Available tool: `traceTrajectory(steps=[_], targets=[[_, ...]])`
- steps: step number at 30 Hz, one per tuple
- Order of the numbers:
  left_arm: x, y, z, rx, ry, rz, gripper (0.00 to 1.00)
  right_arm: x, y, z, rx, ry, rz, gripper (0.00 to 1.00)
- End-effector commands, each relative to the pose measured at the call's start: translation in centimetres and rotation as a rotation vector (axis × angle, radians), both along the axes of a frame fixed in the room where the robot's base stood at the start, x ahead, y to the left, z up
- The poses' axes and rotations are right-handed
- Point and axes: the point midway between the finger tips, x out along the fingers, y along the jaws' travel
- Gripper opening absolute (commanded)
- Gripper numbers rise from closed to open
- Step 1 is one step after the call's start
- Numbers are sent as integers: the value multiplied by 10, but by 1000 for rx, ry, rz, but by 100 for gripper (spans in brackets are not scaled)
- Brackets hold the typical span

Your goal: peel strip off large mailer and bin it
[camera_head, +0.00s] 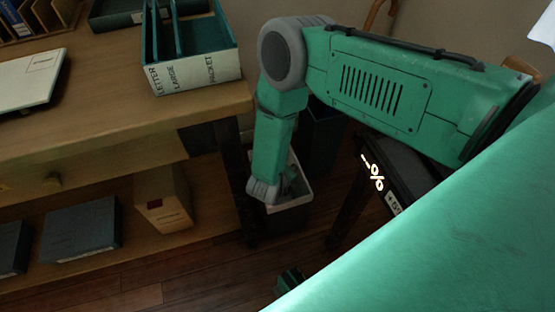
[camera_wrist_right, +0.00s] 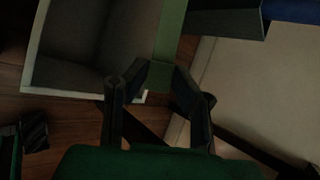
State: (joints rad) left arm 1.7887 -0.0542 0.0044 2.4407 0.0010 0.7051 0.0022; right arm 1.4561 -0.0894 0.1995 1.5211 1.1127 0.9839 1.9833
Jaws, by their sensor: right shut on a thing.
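My right arm reaches in from the right and bends down over a light-rimmed bin (camera_head: 288,222) on the floor. My right gripper (camera_head: 292,186) is over the bin's mouth, partly hidden by its wrist. In the right wrist view the gripper (camera_wrist_right: 158,78) is shut on a flat green strip (camera_wrist_right: 171,35), which runs away from the fingertips. The bin's pale rim (camera_wrist_right: 88,93) and dark inside lie beyond and left of the fingers. A pale flat mailer (camera_head: 30,82) with a small label lies on the desk at far left. My left gripper is not seen.
A letter sorter (camera_head: 195,75) marked LETTER, LARGE, PACKET stands on the desk's edge (camera_head: 150,112). A dark bin (camera_head: 320,135) stands behind the light one. The lower shelf holds boxes (camera_head: 163,197).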

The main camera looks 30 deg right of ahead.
Motion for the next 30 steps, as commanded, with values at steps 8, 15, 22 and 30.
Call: traceTrajectory(steps=[8, 15, 22, 30], targets=[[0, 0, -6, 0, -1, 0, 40, 0, -2, -8, 3, 0, 0, 14], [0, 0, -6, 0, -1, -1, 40, 0, -1, -7, 0, 0, 0, 47], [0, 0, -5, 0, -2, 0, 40, 0, -1, -6, 1, 0, 0, 47], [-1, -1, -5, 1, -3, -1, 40, 1, -1, 30, 2, -1, -1, 47]])
